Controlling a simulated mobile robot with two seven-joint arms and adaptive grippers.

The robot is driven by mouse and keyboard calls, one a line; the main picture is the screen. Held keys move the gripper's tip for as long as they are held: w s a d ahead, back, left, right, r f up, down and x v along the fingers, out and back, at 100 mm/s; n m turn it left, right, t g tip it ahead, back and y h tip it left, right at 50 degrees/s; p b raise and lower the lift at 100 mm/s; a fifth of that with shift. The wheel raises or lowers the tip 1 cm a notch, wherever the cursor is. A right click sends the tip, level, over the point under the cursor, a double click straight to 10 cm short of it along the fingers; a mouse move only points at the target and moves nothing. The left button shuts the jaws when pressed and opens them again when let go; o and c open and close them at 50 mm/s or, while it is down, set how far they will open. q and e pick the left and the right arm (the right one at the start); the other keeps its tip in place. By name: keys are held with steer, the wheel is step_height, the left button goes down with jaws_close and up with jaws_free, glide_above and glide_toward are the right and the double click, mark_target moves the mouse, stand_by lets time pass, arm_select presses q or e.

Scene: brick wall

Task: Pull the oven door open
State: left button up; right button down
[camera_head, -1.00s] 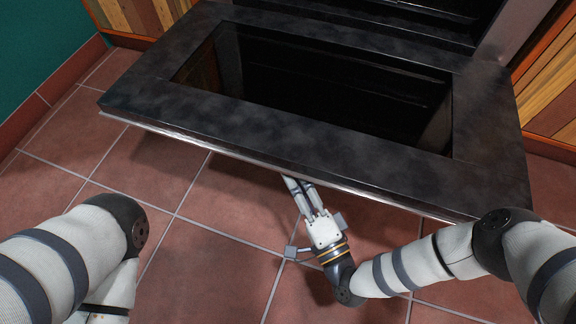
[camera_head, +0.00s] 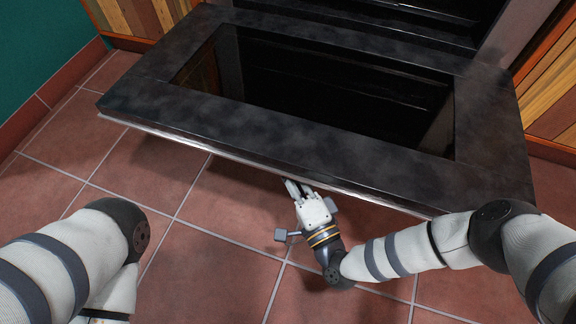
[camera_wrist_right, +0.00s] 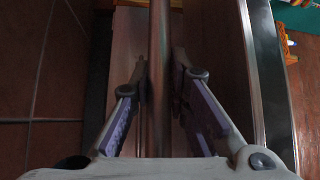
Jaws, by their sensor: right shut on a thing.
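The black oven door (camera_head: 270,127) with its dark window is folded down, lying close to flat in front of the oven cavity (camera_head: 400,15). My right gripper (camera_head: 291,186) is under the door's front edge, its fingertips partly hidden by that edge. In the right wrist view, a round metal handle bar (camera_wrist_right: 160,45) runs between the two fingers of the right gripper (camera_wrist_right: 160,72), which is shut on it. The handle is hidden under the door in the head view. My left arm shows at the lower left, but its gripper is out of view.
Wooden cabinet fronts (camera_head: 555,95) stand at the right of the oven, with more wood panels (camera_head: 135,20) at the left. A green wall (camera_head: 40,45) with a reddish base strip is at the far left. The tiled floor (camera_head: 200,240) in front of the door is clear.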

mark_target(288, 145)
steer(key=shift+m+g+h, duration=0.4)
steer(key=shift+m+g, duration=0.3)
step_height(288, 145, up, 9)
steer(key=p, duration=0.6)
steer(key=shift+f+p, duration=0.15)
steer(key=shift+p, duration=0.25)
arm_select(q)
steer(key=shift+t, duration=0.4)
steer(key=r, duration=0.5)
steer(key=shift+w+a+r, duration=0.2)
steer(key=shift+a, duration=0.05)
arm_select(e)
steer(key=shift+f, duration=0.15)
steer(key=c, duration=1.5)
jaws_free()
steer(key=shift+c, duration=0.2)
